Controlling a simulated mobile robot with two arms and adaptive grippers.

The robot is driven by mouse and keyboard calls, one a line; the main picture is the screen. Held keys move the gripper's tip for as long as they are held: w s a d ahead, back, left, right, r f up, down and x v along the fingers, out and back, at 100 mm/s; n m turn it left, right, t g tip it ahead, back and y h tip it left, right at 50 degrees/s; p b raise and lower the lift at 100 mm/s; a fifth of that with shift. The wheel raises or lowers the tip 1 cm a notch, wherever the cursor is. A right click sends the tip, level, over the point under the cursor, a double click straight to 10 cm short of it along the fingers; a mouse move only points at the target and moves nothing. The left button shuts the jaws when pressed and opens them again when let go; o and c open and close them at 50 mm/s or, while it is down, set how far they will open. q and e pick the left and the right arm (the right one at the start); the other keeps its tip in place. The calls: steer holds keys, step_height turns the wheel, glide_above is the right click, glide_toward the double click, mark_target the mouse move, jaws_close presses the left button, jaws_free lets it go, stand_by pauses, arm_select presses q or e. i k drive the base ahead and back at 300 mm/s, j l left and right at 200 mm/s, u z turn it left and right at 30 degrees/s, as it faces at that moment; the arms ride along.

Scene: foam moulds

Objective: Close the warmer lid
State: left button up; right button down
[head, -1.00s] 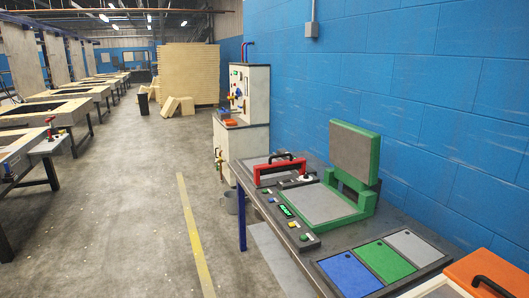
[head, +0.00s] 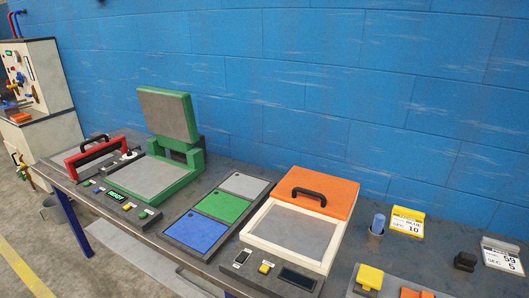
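A white-framed box (head: 258,245) with a grey inner surface stands on the dark bench, right of centre. Its orange lid (head: 327,191) with a black handle (head: 309,197) covers only the back part, leaving the grey front uncovered. A green press (head: 155,185) stands to the left, its green-edged upper plate (head: 167,115) raised upright at the back. No label shows which of these is the warmer. Neither of my grippers is in view.
A panel with grey, green and blue pads (head: 222,207) lies between the two devices. A red-framed unit (head: 95,157) stands far left. A blue wall (head: 330,80) is behind.

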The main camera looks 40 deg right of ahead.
mark_target(330, 195)
steer(key=z, duration=1.6)
